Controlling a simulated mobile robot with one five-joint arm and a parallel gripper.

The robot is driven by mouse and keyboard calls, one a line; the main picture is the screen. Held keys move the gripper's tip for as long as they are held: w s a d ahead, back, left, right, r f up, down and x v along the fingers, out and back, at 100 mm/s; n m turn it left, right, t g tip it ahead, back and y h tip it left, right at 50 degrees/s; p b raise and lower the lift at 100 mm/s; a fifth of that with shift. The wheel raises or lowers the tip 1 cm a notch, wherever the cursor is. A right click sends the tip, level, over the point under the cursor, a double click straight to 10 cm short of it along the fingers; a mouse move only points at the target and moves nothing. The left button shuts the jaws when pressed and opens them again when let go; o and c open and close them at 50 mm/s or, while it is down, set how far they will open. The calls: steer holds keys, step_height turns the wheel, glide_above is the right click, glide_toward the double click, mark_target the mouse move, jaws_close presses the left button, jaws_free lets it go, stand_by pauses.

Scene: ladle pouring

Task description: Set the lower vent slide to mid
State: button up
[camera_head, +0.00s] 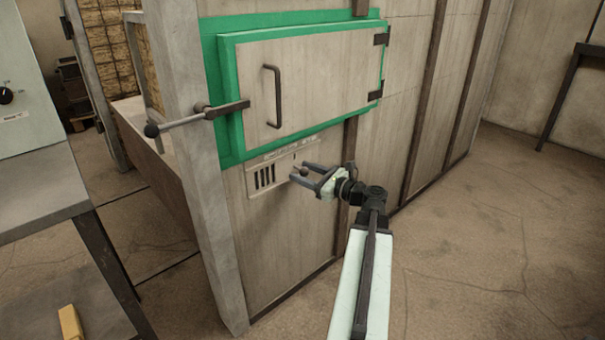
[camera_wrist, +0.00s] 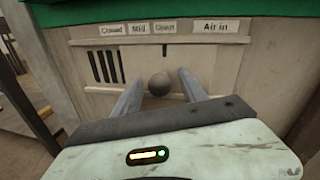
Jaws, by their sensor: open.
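The lower vent slide (camera_wrist: 203,60) is a pale plate in the panel under the green-framed door. Its dark slots (camera_head: 264,176) show at its left, uncovered. Its round grey knob (camera_wrist: 159,83) stands out below the "Open" label (camera_wrist: 165,27). The "Mid" label (camera_wrist: 138,28) and "Closed" label (camera_wrist: 113,30) are further left. My gripper (camera_wrist: 158,88) is open, with one finger on each side of the knob in the wrist view. I cannot tell whether either finger touches it. In the head view, my gripper (camera_head: 298,172) is at the knob (camera_head: 304,171).
The door (camera_head: 305,85) with its handle (camera_head: 273,96) and latch bar (camera_head: 200,117) is just above. A grey post (camera_head: 188,130) stands left of the vent. A bench (camera_head: 45,195) with a yellow block (camera_head: 70,322) is at left. The floor at right is clear.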

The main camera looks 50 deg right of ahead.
jaws_close()
stand_by(1.4)
